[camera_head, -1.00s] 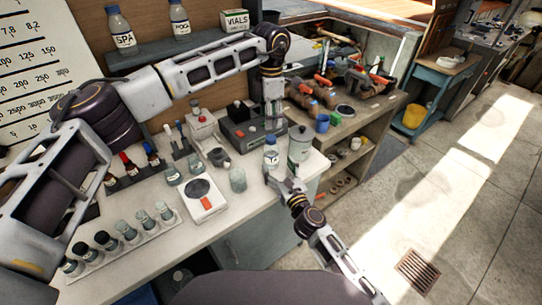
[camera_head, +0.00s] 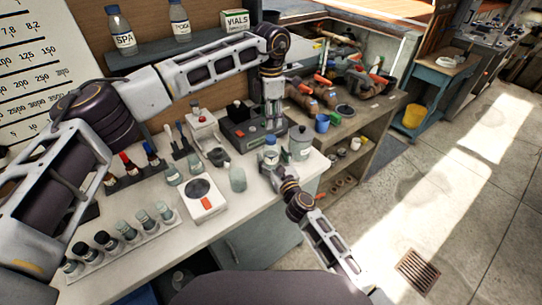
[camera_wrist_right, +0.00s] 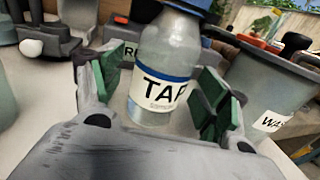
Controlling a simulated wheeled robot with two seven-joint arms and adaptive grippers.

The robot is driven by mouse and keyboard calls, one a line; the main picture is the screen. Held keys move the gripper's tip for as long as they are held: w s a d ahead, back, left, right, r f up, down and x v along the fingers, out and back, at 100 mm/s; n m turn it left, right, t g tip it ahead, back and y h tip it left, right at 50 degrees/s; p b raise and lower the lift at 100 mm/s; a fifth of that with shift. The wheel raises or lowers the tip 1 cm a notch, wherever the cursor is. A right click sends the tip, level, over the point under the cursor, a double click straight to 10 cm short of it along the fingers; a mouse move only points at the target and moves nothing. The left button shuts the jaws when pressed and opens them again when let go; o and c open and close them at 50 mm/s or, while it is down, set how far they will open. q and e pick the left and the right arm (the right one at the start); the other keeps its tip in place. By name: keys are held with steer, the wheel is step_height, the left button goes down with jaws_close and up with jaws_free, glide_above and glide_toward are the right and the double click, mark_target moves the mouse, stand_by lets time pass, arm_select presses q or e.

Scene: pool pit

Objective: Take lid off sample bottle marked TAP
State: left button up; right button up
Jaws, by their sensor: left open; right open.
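The sample bottle marked TAP (camera_head: 271,157) is clear with a blue lid (camera_head: 271,140) and stands upright near the bench's right end. In the right wrist view, the bottle (camera_wrist_right: 165,60) stands between the green pads of my right gripper (camera_wrist_right: 165,98), with visible gaps on both sides. That gripper is open around the bottle's body; it also shows in the head view (camera_head: 272,174). The top of the blue lid (camera_wrist_right: 190,4) is cut off there. My left gripper (camera_head: 273,127) points down, open and empty, a little above and behind the bottle in the picture.
A grey canister (camera_head: 299,148) stands close to the bottle's right; its label (camera_wrist_right: 272,121) starts "WA". A glass beaker (camera_head: 237,180) and a white scale (camera_head: 202,202) are to the left. A vial rack (camera_head: 120,245) stands front left.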

jaws_close()
stand_by(0.4)
arm_select(q)
steer(key=m, duration=0.5)
steer(key=shift+m, duration=0.4)
steer(key=m, duration=1)
steer(key=shift+m, duration=0.4)
steer(key=m, duration=0.5)
steer(key=shift+m, duration=0.3)
